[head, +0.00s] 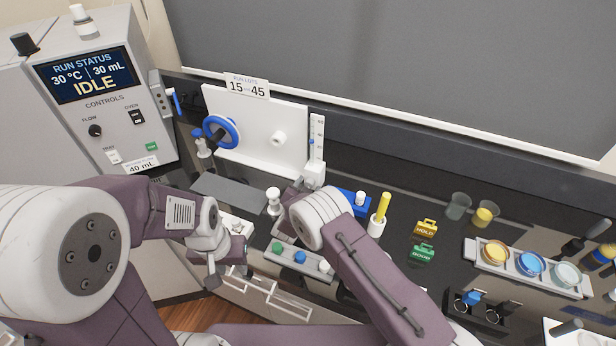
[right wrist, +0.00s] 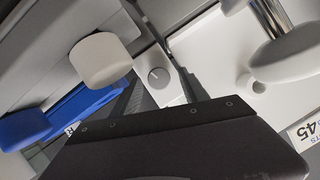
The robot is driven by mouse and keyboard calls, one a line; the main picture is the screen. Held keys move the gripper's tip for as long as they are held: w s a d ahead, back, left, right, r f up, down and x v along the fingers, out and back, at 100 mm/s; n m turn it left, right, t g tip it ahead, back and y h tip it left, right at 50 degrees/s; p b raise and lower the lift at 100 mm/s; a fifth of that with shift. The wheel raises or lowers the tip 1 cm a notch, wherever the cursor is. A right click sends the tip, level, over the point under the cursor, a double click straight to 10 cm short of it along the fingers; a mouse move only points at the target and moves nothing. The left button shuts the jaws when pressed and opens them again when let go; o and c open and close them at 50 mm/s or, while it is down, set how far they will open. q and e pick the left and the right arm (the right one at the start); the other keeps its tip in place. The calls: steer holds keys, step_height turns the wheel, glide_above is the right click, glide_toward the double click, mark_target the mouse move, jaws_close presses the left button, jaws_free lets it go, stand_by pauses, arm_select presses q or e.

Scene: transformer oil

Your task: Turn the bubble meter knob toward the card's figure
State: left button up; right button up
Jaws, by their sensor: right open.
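The bubble meter is an upright white scale (head: 317,140) with a small blue mark, on a white block (head: 314,176) at the panel's right edge. In the right wrist view a grey round knob (right wrist: 158,75) with a thin pointer line sits on a white block. The card (head: 246,87) above the panel reads 15 and 45. My right gripper (head: 297,188) is open beside the meter's base, partly hidden by my own wrist; I see no contact with the knob. My left gripper (head: 222,277) hangs low at the left, its jaw gap unclear.
A white post (head: 273,203) stands just left of my right gripper. A blue block (head: 347,203) and a yellow stick (head: 383,207) in a white holder stand to its right. A tray (head: 290,254) of coloured caps lies in front. The control cabinet (head: 90,120) is at left.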

steer(key=shift+w+f, duration=0.1)
jaws_close()
steer(key=m+b, duration=0.1)
steer(key=b, duration=0.3)
steer(key=m+y+b, duration=0.1)
steer(key=b, duration=0.4)
steer(key=shift+d+f+t, duration=0.1)
steer(key=shift+f+t, duration=0.3)
steer(key=shift+r+b, duration=0.15)
steer(key=shift+b, duration=0.4)
steer(key=shift+r, duration=0.25)
